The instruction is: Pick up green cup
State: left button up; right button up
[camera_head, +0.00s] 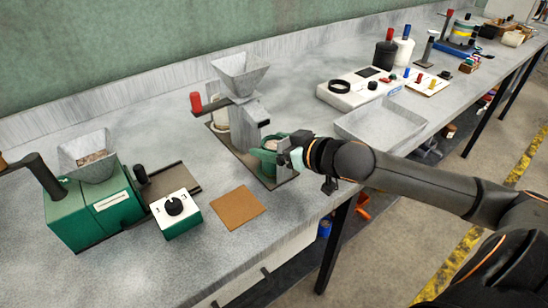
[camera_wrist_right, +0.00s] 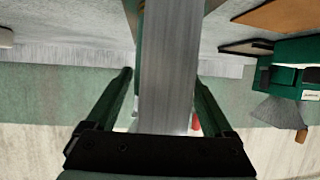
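The green cup (camera_head: 266,158) stands at the front of the grey machine, on its dark base plate. It is partly hidden by my right gripper. My right gripper (camera_head: 284,152) is beside the cup at its right side; whether it touches the cup I cannot tell. In the right wrist view my right gripper (camera_wrist_right: 163,78) has its two fingers apart, with a grey metal surface of the machine (camera_wrist_right: 168,60) showing between them. Dark green pieces at the top edge of that view may be the cup, but this is unclear. My left gripper is not in view.
The grey machine has a hopper (camera_head: 240,72) and a red-handled lever (camera_head: 196,103). A green mill (camera_head: 92,208), a green dial box (camera_head: 176,213) and a brown mat (camera_head: 238,207) are to the left. A grey tray (camera_head: 381,127) lies to the right.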

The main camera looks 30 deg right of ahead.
grip_shut()
dwell(0.5)
